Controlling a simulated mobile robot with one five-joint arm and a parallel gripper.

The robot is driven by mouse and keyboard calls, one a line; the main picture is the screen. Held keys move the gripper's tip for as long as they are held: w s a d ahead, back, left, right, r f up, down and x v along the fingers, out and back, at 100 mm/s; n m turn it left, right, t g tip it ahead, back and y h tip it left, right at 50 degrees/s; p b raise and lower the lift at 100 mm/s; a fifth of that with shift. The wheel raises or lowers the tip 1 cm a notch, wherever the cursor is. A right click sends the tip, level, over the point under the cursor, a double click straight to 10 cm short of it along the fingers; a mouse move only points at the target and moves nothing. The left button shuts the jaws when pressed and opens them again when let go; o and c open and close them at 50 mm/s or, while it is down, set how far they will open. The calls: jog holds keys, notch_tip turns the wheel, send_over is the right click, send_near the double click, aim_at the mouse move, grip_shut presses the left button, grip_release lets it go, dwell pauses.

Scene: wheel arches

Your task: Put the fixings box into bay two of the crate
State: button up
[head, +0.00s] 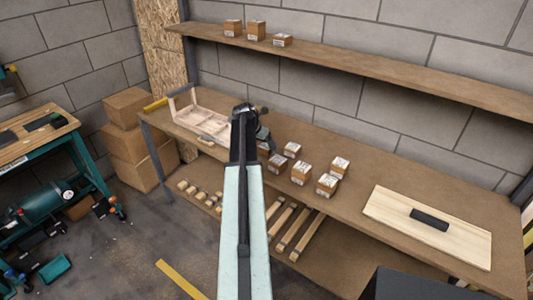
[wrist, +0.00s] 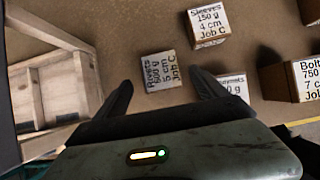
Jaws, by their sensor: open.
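The open wooden crate (head: 183,92) stands at the left end of the workbench, with dividers inside. Part of it shows at the left of the wrist view (wrist: 86,72). My gripper (wrist: 162,86) is open and empty in the wrist view, its fingertips apart on either side of a small box labelled Rivets, 5 cm, Job C (wrist: 162,71). I cannot tell whether the fingers are down at its height. A box labelled Sleeves, 4 cm, Job C (wrist: 209,22) lies beyond. No readable label says fixings. In the head view my arm hides part of the bench and crate.
A partly hidden box (wrist: 234,88) and a Bolts box (wrist: 290,77) lie to the right. Several boxes stand mid-bench, including one at the front (head: 327,184). A pale board (head: 390,222) with a black handle lies at the right. A shelf (head: 350,62) runs above.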

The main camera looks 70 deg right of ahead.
aim_at(266, 146)
jog(key=b+x, duration=0.4)
jog(key=x, duration=0.1)
jog(key=shift+f+b, duration=0.15)
jog(key=shift+b, duration=0.15)
jog(key=shift+s, duration=0.1)
jog(key=shift+c, duration=0.6)
grip_shut()
jog(key=shift+r+p, duration=0.25)
jog(key=shift+p, duration=0.05)
notch_tip(266, 146, up, 10)
jog(key=p, duration=1)
